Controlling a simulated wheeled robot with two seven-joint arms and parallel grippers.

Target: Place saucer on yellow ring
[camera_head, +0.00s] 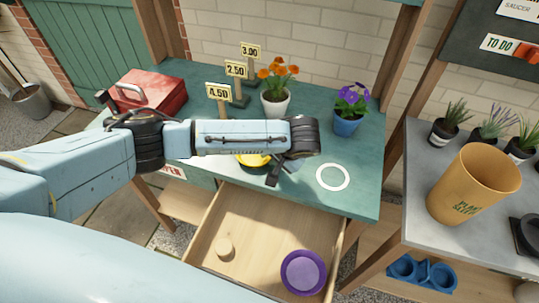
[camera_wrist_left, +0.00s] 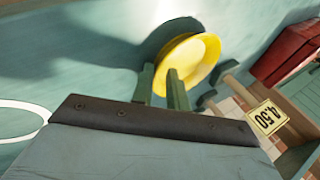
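A yellow saucer (camera_head: 250,161) is on the green table, partly hidden behind my left forearm in the head view. In the left wrist view the yellow saucer (camera_wrist_left: 202,62) shows as a shallow round dish. My left gripper (camera_head: 273,175) is low over the table at the saucer's right side. In the wrist view its two fingers (camera_wrist_left: 160,88) stand apart with a gap, close to the saucer's near edge, and one overlaps it. I cannot tell whether they touch. No yellow ring shows apart from the saucer. My right gripper is not in view.
A white ring (camera_head: 333,177) marks the table at right. A purple saucer (camera_head: 303,272) and a small wooden disc (camera_head: 224,247) are in the open drawer (camera_head: 262,225). Flower pots, price signs and a red toolbox (camera_head: 150,92) stand at the back.

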